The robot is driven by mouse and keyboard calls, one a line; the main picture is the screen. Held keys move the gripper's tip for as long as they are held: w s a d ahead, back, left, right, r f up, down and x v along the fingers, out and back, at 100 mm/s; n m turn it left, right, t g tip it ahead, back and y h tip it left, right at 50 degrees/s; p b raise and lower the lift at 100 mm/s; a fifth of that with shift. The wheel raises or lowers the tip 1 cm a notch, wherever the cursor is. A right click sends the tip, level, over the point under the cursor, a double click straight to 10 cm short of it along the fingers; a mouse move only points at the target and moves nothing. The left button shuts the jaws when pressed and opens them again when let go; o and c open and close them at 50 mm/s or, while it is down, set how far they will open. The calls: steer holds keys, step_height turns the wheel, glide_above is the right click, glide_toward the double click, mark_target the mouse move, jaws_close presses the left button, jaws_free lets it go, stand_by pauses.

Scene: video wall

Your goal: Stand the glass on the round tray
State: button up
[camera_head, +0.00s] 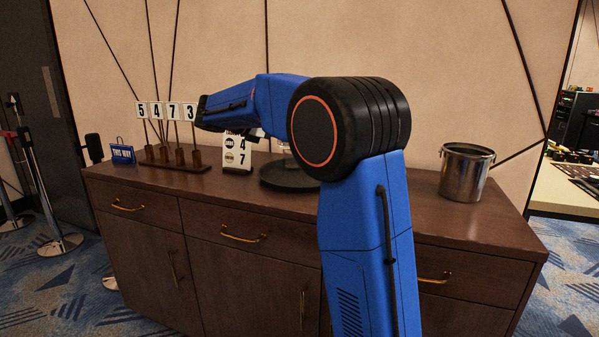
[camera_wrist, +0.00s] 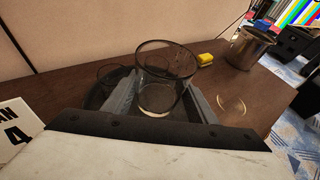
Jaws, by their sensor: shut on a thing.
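A clear glass (camera_wrist: 165,62) stands roughly upright between the two grey fingers of my gripper (camera_wrist: 162,92) in the wrist view. The gripper is shut on it. The dark round tray (camera_wrist: 95,95) lies behind and to the left of the glass there, partly covered by the fingers. In the head view, the tray (camera_head: 284,183) is on the cabinet top, partly behind my blue arm. My arm hides most of the gripper and glass there. I cannot tell whether the glass base touches anything.
A metal bucket (camera_head: 466,172) stands on the right of the cabinet top (camera_head: 430,205). A number-card stand (camera_head: 170,160), a white sign (camera_head: 237,152) and a blue sign (camera_head: 122,153) are on the left. A yellow object (camera_wrist: 205,59) lies near the wall.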

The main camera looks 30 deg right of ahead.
mark_target(292, 183)
steer(key=shift+s+d+f+n+t, duration=0.15)
steer(key=shift+s+f, duration=0.2)
steer(key=shift+s, duration=0.15)
steer(key=shift+s+d+f+n+t, duration=0.15)
steer(key=shift+s+f, duration=0.15)
steer(key=shift+s, duration=0.2)
steer(key=shift+s+f, duration=0.15)
steer(key=shift+f, duration=0.15)
step_height(292, 183, down, 10)
steer(key=shift+r, duration=0.1)
steer(key=o, duration=1.3)
steer(key=shift+a+r, duration=0.1)
steer(key=shift+a, duration=0.05)
steer(key=v, duration=1.1)
steer(key=shift+s+a+r, duration=0.15)
steer(key=shift+s+a, duration=0.05)
steer(key=shift+a, duration=0.05)
